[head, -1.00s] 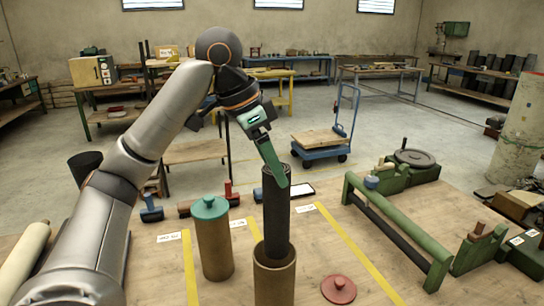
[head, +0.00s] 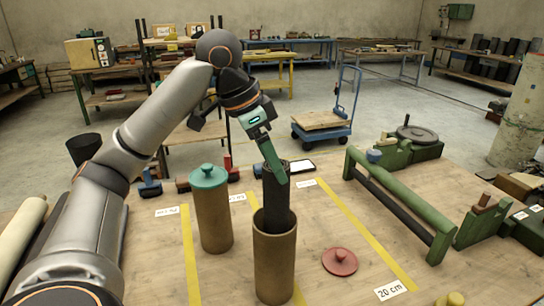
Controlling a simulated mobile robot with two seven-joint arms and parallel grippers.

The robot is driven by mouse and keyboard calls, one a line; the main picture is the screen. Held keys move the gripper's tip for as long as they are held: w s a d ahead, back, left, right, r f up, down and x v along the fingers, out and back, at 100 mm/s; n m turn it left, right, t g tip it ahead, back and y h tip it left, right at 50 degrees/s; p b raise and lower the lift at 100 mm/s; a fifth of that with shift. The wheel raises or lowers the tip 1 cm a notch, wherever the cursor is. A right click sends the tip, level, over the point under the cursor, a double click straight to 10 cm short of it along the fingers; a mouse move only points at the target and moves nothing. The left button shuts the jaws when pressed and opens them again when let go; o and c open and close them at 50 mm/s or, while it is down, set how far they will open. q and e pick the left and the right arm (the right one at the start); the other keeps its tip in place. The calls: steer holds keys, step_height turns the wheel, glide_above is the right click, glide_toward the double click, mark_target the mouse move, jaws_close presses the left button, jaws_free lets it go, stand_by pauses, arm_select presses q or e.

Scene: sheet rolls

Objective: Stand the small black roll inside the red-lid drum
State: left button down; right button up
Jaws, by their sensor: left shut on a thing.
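The small black roll (head: 276,202) is upright, its lower part inside an open brown cardboard drum (head: 275,262). My left gripper (head: 275,170) is shut on the roll's top rim from above. The drum's front wall hides the roll's lower end, so I cannot tell whether it touches the bottom. The red lid (head: 340,261) lies flat on the table just right of the open drum. My right gripper is not in the head view.
A drum with a teal lid (head: 209,178) stands close on the left. A green roller frame (head: 400,205) is on the right. Yellow tape lines and a "20 cm" label (head: 390,290) mark the table.

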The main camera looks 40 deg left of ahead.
arm_select(q)
steer(key=shift+f+b, duration=1.85)
steer(key=shift+f, duration=1.3)
jaws_free()
steer(key=shift+f, duration=0.1)
steer(key=p, duration=0.5)
glide_toward(272, 189)
steer(key=shift+w+a+r, duration=0.1)
steer(key=shift+w+a, duration=0.1)
steer(key=shift+a, duration=0.3)
steer(key=shift+w+a+r, duration=0.15)
steer(key=shift+w+a, duration=0.1)
steer(key=shift+a, duration=0.25)
